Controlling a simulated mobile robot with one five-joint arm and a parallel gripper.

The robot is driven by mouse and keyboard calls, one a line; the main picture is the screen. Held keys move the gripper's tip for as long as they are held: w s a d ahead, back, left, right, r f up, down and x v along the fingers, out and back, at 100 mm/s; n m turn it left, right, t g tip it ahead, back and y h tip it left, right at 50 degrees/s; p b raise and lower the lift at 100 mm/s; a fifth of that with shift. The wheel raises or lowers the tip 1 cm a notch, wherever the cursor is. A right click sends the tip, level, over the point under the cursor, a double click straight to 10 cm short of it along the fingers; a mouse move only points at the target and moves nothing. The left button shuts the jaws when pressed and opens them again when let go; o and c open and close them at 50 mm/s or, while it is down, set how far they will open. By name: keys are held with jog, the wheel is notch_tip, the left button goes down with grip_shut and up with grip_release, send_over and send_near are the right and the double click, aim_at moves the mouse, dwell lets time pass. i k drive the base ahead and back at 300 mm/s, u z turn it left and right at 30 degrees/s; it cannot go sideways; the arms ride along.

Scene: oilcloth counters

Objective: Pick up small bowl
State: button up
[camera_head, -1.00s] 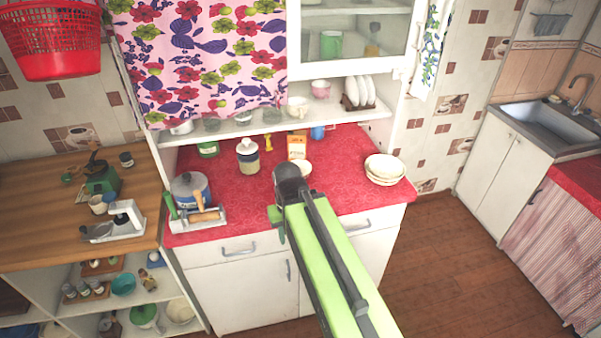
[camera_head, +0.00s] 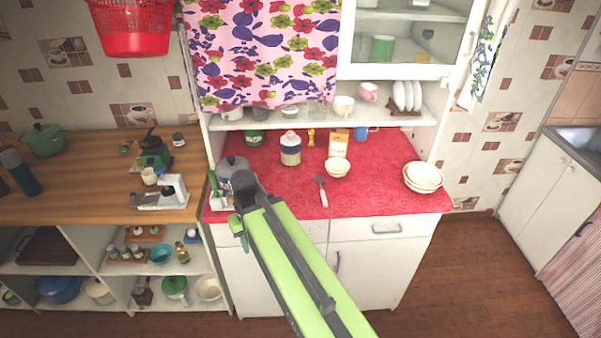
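A small white bowl (camera_head: 337,167) sits upright on the red oilcloth counter (camera_head: 300,199), in front of an orange-and-white box. A stack of larger bowls (camera_head: 423,176) stands at the counter's right end. My green arm reaches up from the bottom of the view. Its dark end, with my gripper (camera_head: 238,184), is at the counter's left front, left of the small bowl and apart from it in the picture. The fingers do not show clearly, so I cannot tell whether they are open. My arm end partly hides a pot (camera_head: 232,165).
A shelf (camera_head: 270,123) with cups overhangs the counter's back. Red cloth is bare around the bowl's right.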

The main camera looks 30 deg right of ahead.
aim_at(336, 167)
jog(key=z, duration=5.45)
jog(key=i, duration=0.15)
jog(key=z, duration=3.7)
jog(key=k, duration=1.95)
jog(key=z, duration=0.85)
jog(key=i, duration=1)
jog(key=u, duration=0.1)
